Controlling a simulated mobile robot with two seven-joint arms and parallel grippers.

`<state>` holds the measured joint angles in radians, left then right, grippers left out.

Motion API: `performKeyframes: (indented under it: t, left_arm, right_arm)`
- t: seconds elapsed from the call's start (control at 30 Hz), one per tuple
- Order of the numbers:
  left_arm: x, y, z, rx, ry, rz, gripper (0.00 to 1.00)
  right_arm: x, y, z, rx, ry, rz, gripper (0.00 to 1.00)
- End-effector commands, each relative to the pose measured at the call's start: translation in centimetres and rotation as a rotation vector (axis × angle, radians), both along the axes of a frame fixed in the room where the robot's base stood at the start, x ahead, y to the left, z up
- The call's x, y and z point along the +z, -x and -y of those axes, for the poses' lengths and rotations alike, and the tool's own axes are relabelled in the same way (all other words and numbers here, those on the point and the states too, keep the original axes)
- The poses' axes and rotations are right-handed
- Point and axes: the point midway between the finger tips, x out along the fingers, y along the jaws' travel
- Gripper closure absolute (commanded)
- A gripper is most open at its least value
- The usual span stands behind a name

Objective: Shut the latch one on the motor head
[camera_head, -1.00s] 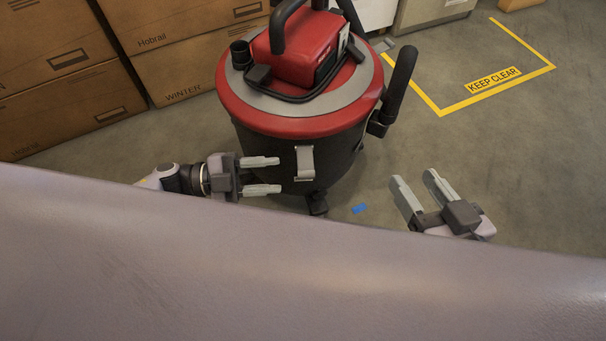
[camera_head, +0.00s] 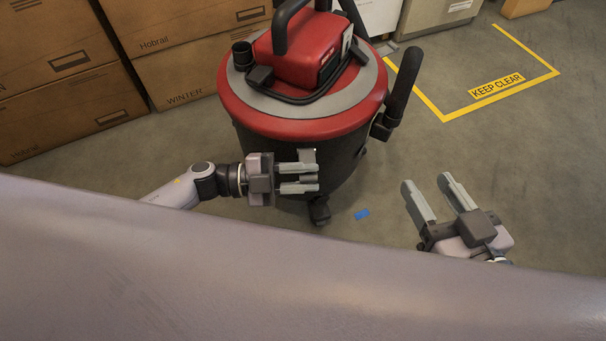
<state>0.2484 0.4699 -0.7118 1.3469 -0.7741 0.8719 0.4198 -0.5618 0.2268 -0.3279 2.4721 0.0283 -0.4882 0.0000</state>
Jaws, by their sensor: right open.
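The red motor head (camera_head: 298,55) sits on top of a dark canister vacuum drum. A grey latch (camera_head: 308,155) is on the drum's front, just below the red rim. Only its upper part shows; my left gripper's fingers cover the rest. My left gripper (camera_head: 316,178) points right, its fingers apart with a narrow gap, in front of the latch. I cannot tell whether they touch it, or whether the latch is closed. My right gripper (camera_head: 430,190) is open and empty over the floor, right of the drum, fingers pointing up in the picture.
A black hose or handle (camera_head: 402,85) stands at the drum's right side. Cardboard boxes (camera_head: 60,70) are stacked behind left. A blue scrap (camera_head: 362,214) lies on the floor between my grippers. A yellow KEEP CLEAR marking (camera_head: 495,83) borders bare floor at the right.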

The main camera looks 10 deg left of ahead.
Motion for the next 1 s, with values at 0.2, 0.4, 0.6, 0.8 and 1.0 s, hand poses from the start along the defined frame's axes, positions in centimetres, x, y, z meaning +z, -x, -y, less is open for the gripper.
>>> performKeyframes:
  t: [0.2,0.4,0.6,0.8,1.0]
  left_arm:
    - [0.0,0.0,0.0,0.001,0.0,-0.001,1.0]
    - [-0.2,0.0,0.0,0.002,-0.004,0.014,1.0]
    - [-0.5,0.1,0.0,0.003,-0.011,0.037,1.0]
    - [-1.1,0.1,0.0,0.004,-0.025,0.094,1.0]
    - [-2.3,0.1,-0.1,0.006,-0.058,0.229,1.0]
  right_arm:
    - [0.0,0.0,0.0,0.0,0.0,0.0,0.49]
    - [0.0,0.0,0.0,0.001,-0.001,-0.001,0.49]
    - [0.0,0.0,0.0,0.001,-0.001,-0.003,0.49]
    - [-0.1,0.0,0.0,0.001,-0.001,-0.005,0.49]
    - [-0.2,0.0,0.0,0.002,-0.002,-0.009,0.49]
